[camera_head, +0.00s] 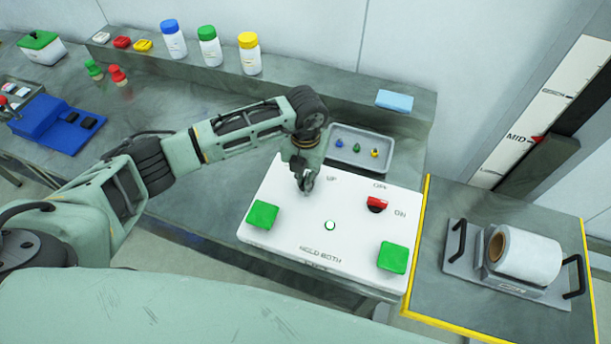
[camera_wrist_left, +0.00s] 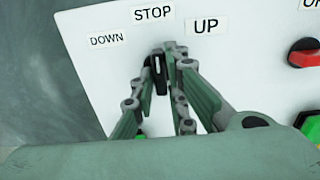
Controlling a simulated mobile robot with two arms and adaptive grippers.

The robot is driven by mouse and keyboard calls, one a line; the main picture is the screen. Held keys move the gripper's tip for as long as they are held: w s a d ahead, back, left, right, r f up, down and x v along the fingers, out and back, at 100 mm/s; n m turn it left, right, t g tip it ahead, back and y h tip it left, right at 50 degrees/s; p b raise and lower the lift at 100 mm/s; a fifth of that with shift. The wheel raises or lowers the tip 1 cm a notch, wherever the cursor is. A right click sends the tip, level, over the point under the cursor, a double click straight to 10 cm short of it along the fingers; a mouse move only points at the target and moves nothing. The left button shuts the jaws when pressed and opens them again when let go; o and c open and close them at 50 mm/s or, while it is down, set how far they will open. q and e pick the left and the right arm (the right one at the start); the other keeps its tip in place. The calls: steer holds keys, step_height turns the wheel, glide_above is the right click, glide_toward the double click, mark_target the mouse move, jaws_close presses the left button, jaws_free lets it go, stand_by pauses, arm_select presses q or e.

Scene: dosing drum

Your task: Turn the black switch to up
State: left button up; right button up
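The black switch (camera_wrist_left: 160,74) sits on the white panel (camera_head: 290,238), below the STOP label (camera_wrist_left: 153,13) in the left wrist view. Its visible handle points roughly toward STOP, between DOWN (camera_wrist_left: 107,40) and UP (camera_wrist_left: 206,26). My left gripper (camera_head: 306,186) is at the panel's upper left; it also shows in the left wrist view (camera_wrist_left: 163,60). Its fingers stand close together on both sides of the switch and appear shut on it. In the head view the gripper hides the switch. My right gripper is in no view.
The panel also has a red switch (camera_head: 376,205), two green buttons (camera_head: 262,214) (camera_head: 393,257) and a small round light (camera_head: 330,225). A grey tray (camera_head: 345,163) with small coloured parts lies behind it. A roll on a holder (camera_head: 525,257) stands to the right.

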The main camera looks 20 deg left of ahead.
arm_select(q)
jaws_close()
steer(key=shift+f+m+b, duration=0.1)
steer(key=shift+m+b, duration=0.3)
steer(key=shift+b, duration=0.35)
steer(key=m+b, duration=0.5)
steer(key=b, duration=0.2)
steer(key=shift+w+a+f, duration=0.1)
steer(key=shift+a, duration=0.05)
steer(key=shift+r+m+b, duration=0.25)
steer(key=shift+m+b, duration=1.3)
steer(key=shift+m, duration=0.05)
steer(key=o, duration=0.5)
jaws_free()
steer(key=shift+r, duration=0.1)
